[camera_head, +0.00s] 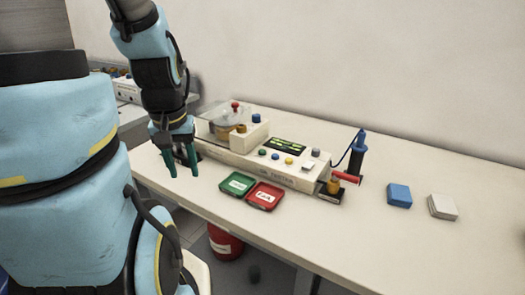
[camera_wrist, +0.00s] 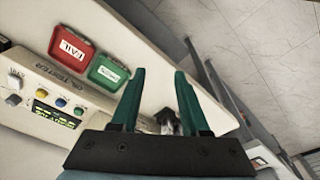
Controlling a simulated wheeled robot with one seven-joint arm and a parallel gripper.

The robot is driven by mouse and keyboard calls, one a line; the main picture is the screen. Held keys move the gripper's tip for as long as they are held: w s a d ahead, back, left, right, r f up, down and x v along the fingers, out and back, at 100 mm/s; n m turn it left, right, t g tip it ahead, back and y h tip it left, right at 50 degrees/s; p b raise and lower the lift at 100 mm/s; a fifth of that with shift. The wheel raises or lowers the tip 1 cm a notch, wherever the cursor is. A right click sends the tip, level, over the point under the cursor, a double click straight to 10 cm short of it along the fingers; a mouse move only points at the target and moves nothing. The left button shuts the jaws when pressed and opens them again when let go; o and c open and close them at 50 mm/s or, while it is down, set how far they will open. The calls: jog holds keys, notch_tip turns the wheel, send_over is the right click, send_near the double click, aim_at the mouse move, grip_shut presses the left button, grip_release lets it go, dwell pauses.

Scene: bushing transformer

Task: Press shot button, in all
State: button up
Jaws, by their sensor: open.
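The oil tester (camera_head: 262,170) is a long white box on the bench, and its panel also shows in the wrist view (camera_wrist: 30,70). The panel has a lit display (camera_head: 289,146), a green button (camera_head: 262,152), a blue button (camera_head: 275,156), a yellow button (camera_head: 288,160) and a pale square button (camera_head: 308,167). Which one is the shot button cannot be read. My gripper (camera_head: 181,162) is open and empty, fingers pointing down, left of the panel and above the bench's front part, apart from the buttons. In the wrist view its fingers (camera_wrist: 160,75) frame bare bench edge and floor.
A green tray (camera_head: 236,185) and a red tray (camera_head: 265,196) marked FAIL lie in front of the tester. A blue-black probe (camera_head: 357,153) stands at its right end. A blue block (camera_head: 399,195) and a white block (camera_head: 442,207) lie farther right.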

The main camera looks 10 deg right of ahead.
grip_shut()
dwell(1.4)
